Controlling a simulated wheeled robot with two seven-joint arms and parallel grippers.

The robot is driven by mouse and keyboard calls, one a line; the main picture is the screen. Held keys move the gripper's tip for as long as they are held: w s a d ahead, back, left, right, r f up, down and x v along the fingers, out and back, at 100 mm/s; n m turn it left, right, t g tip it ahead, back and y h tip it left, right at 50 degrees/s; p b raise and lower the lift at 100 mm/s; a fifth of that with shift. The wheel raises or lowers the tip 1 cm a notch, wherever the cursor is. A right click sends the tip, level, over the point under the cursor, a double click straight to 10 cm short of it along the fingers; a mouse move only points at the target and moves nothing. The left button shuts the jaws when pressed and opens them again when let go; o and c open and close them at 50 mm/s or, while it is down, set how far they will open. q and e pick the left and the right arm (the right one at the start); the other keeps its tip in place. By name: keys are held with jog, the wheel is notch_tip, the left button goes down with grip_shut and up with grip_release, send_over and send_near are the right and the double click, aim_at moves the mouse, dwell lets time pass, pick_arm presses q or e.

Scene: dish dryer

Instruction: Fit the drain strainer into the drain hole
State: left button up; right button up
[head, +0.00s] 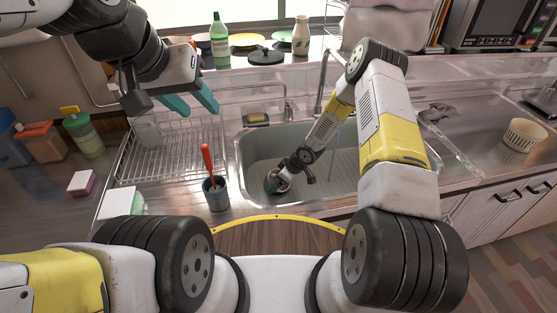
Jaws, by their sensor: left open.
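The sink basin (252,152) lies in the middle of the counter. A small round dark rim (270,183) shows on the basin floor at its front left. I cannot tell whether it is the drain hole or the strainer. My right arm reaches down into the basin, and its gripper (280,183) is right at this round thing, covering part of it. The right fingers are mostly hidden, so their opening is unclear. My left gripper (188,104), with teal fingers, is open and empty, raised above the dish rack at the left.
A wire dish rack (180,155) stands left of the sink, with a grey cup (216,195) holding a red-handled tool at its front. A faucet (321,85) rises behind the basin. A green bottle (219,42) and plates stand behind.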

jog(key=o, duration=1.3)
jog(key=shift+s+d+f, duration=0.15)
jog(key=shift+s+f, duration=0.15)
jog(key=shift+f, duration=0.15)
jog(key=shift+w+r, duration=0.1)
jog(key=shift+r, duration=0.25)
jog(key=s+d+r+m+t+h, duration=0.1)
jog(key=s+d+r+m+h, duration=0.3)
jog(key=r, duration=0.9)
jog(key=s+d+r+y, duration=0.1)
jog(key=d+r, duration=0.5)
jog(key=r, duration=0.6)
jog(key=s+d+r+m+t+h, duration=0.1)
jog(key=s+d+r+h, duration=0.15)
jog(key=d+r, duration=0.7)
jog(key=s+a+r+m+y, duration=0.1)
jog(key=s+a+r+m, duration=0.1)
jog(key=s+r, duration=0.4)
jog(key=s+a+r+m, duration=0.2)
jog(key=s+r, duration=0.4)
jog(key=s, duration=0.1)
jog(key=s+a+r+m+t+y, duration=0.1)
jog(key=s+a+r+m, duration=0.1)
jog(key=s+r, duration=0.3)
jog(key=shift+s+a+r+y, duration=0.15)
jog(key=shift+s+r+y, duration=0.05)
jog(key=shift+s, duration=0.45)
jog(key=shift+s+a+r+y, duration=0.1)
jog(key=shift+s+r+y, duration=0.1)
jog(key=shift+s, duration=0.45)
